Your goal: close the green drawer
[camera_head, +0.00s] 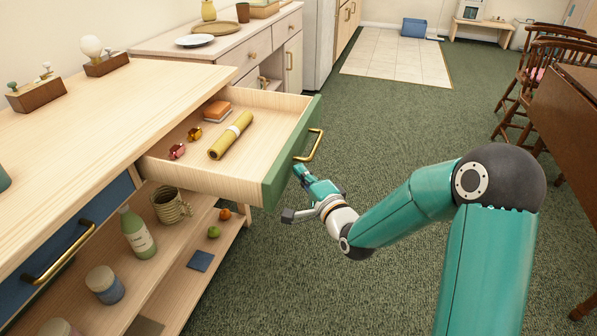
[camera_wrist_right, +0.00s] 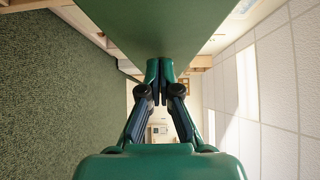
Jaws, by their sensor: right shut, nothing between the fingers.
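The green drawer (camera_head: 275,181) is pulled well out of the wooden cabinet in the head view. Its green front carries a brass bar handle (camera_head: 316,147). Inside lie a yellow roll, an orange block and two small wrapped items. My right gripper (camera_head: 299,171) is shut and empty, beside the outer face of the drawer front, just below the handle. In the right wrist view the closed fingertips (camera_wrist_right: 160,82) point at the lower part of a large green panel (camera_wrist_right: 160,25), the drawer front. I cannot tell whether they touch it. My left gripper is out of view.
A blue drawer (camera_head: 83,222) with a brass handle is at the left. Green carpet (camera_head: 400,120) is clear to the right, up to a wooden table (camera_head: 568,115) and chairs.

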